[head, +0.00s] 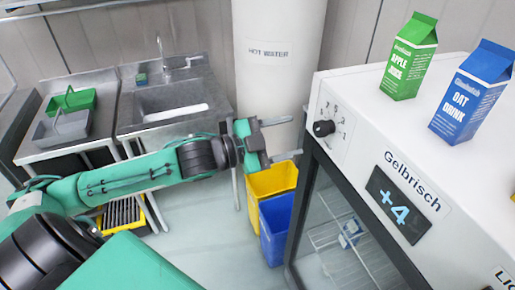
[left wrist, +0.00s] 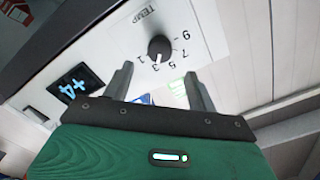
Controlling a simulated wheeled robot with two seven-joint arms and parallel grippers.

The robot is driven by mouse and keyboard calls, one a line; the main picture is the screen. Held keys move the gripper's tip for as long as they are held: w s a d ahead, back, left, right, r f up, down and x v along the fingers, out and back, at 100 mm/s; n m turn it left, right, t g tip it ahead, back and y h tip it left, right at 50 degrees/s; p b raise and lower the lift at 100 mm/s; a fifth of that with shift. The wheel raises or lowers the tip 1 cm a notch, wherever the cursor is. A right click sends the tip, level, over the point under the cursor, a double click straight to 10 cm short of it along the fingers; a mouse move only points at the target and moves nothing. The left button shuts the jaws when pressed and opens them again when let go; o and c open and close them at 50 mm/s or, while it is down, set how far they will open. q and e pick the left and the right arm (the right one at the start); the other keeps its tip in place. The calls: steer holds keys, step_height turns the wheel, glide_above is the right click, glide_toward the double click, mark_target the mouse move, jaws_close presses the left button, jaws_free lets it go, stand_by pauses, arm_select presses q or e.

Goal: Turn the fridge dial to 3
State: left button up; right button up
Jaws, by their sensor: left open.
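The black fridge dial (head: 323,128) is a round knob on the white front panel of the fridge (head: 352,165), at its upper left corner. The dial also shows in the left wrist view (left wrist: 160,48), upper middle, with odd numbers from 1 to 9 around it and TEMP printed beside it.
The fridge display (head: 398,205) reads +4. A green apple juice carton (head: 409,60) and a blue oat drink carton (head: 470,98) stand on top. Yellow (head: 268,181) and blue (head: 276,225) bins stand below the gripper. A white hot water tank (head: 279,75) stands behind.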

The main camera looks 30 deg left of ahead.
arm_select(q)
steer(key=b+v, duration=0.2)
steer(key=v, duration=0.4)
steer(key=shift+s+a, duration=0.15)
steer(key=shift+s, duration=0.15)
stand_by(0.4)
stand_by(0.4)
